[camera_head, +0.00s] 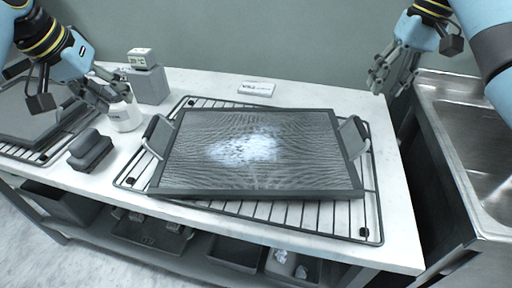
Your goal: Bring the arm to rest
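My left gripper (108,98) hangs at the upper left, just above a white jar (125,115); its fingers overlap the jar in view, and I cannot tell whether they touch it or are closed. My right gripper (377,84) hangs at the upper right over the table's back right corner, pointing down, with its fingers apart and nothing between them. A dark rectangular tray (200,185) with two raised end handles lies on a wire rack (375,215). A patch of white powder (247,148) lies on the tray's patterned surface.
A dark block (90,150) sits left of the rack. A grey device with a display (148,80) and a small white label plate (256,89) stand at the back. Another dark tray (30,110) lies far left. A metal sink (480,150) is right. Bins (235,252) sit below.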

